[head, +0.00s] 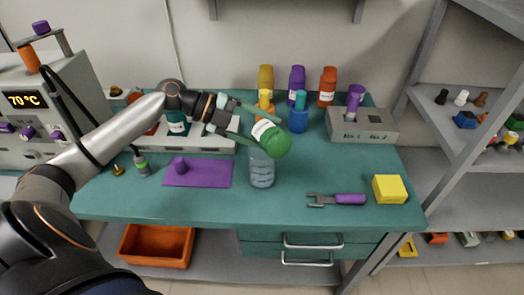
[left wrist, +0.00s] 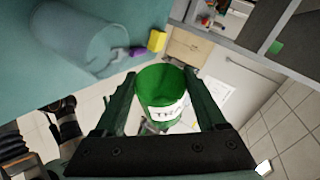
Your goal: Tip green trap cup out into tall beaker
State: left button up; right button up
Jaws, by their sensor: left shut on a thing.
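The green trap cup (head: 272,138) has a white label and is tilted, held above the tall beaker. My left gripper (head: 252,122) is shut on it. In the left wrist view the green cup (left wrist: 160,82) sits between the two fingers (left wrist: 163,105), its open rim facing away. The tall beaker (head: 262,171) is clear and stands on the teal bench, just below the cup. The beaker also shows in the left wrist view (left wrist: 75,40), beside the cup. Whether anything is pouring cannot be seen. My right gripper is not in view.
A purple mat (head: 205,174) lies left of the beaker. A purple-handled tool (head: 347,199) and a yellow block (head: 389,188) lie to the right. Orange, purple and yellow bottles (head: 327,87) stand behind, near a grey block (head: 378,127). The front middle of the bench is clear.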

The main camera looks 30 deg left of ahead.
pick_arm(q)
jog(key=shift+b, duration=0.3)
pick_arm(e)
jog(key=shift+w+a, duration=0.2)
pick_arm(q)
jog(key=shift+a+h, duration=0.1)
jog(key=shift+h, duration=0.3)
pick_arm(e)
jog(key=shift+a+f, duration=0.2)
pick_arm(q)
jog(key=shift+w+n+b, duration=0.1)
jog(key=shift+n+b, duration=0.3)
jog(key=shift+b, duration=0.25)
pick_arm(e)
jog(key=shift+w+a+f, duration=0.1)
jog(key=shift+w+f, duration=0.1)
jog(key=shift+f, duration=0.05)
pick_arm(q)
jog(key=shift+w+a+f+n+h+b, duration=0.15)
jog(key=shift+a+n+h+b, duration=0.2)
jog(key=shift+n+h+b, duration=0.75)
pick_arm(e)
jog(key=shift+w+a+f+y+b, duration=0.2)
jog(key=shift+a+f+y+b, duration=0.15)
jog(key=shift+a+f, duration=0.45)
